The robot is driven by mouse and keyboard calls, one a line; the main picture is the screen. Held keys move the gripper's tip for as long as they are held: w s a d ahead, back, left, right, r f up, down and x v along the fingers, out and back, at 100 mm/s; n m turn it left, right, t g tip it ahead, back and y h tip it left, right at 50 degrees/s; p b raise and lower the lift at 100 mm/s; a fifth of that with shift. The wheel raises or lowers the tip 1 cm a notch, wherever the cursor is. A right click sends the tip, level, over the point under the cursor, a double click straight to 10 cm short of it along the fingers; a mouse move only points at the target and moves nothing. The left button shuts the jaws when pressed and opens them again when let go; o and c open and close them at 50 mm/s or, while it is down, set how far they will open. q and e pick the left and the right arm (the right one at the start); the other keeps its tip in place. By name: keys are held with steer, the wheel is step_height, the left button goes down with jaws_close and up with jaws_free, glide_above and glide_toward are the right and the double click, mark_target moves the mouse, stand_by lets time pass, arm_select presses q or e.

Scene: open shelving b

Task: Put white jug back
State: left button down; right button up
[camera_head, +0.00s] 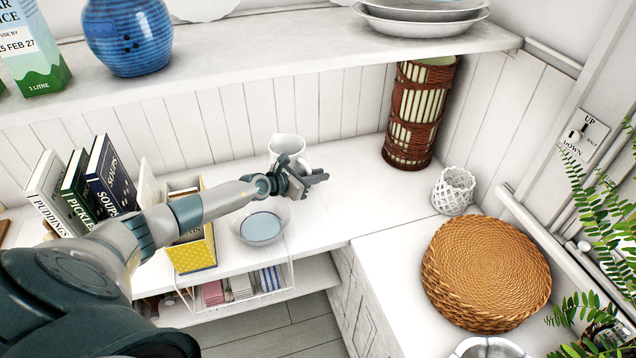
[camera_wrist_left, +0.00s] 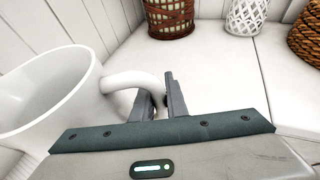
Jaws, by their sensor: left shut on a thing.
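The white jug (camera_head: 287,144) is at the back of the white counter in the head view, upright or nearly so. It also shows large at the left of the wrist view (camera_wrist_left: 45,90), with its handle towards my left gripper (camera_wrist_left: 160,100). The fingers of my left gripper, which shows in the head view (camera_head: 308,175) in front of the jug, are shut on the jug's handle (camera_wrist_left: 132,80). The arm hides the jug's lower part, so I cannot tell whether it touches the counter. My right gripper is not in view.
A glass bowl (camera_head: 262,226) stands just in front of the gripper. Books (camera_head: 108,175) and a yellow box (camera_head: 192,252) are to the left. A wicker vase (camera_head: 420,110), white lattice pot (camera_head: 453,190) and woven mats (camera_head: 486,270) are right. An upper shelf (camera_head: 260,62) overhangs. Counter right of the jug is clear.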

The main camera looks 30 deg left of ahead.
arm_select(q)
steer(key=shift+w+f+b, duration=0.1)
steer(key=shift+f+b, duration=0.25)
steer(key=shift+f, duration=0.6)
steer(key=c, duration=1.7)
jaws_free()
steer(key=shift+c, duration=0.2)
steer(key=shift+r, duration=0.1)
steer(key=shift+s+r, duration=0.1)
steer(key=shift+s, duration=0.25)
steer(key=p+v, duration=0.4)
steer(key=v, duration=0.7)
steer(key=shift+s, duration=0.25)
steer(key=shift+r, duration=0.1)
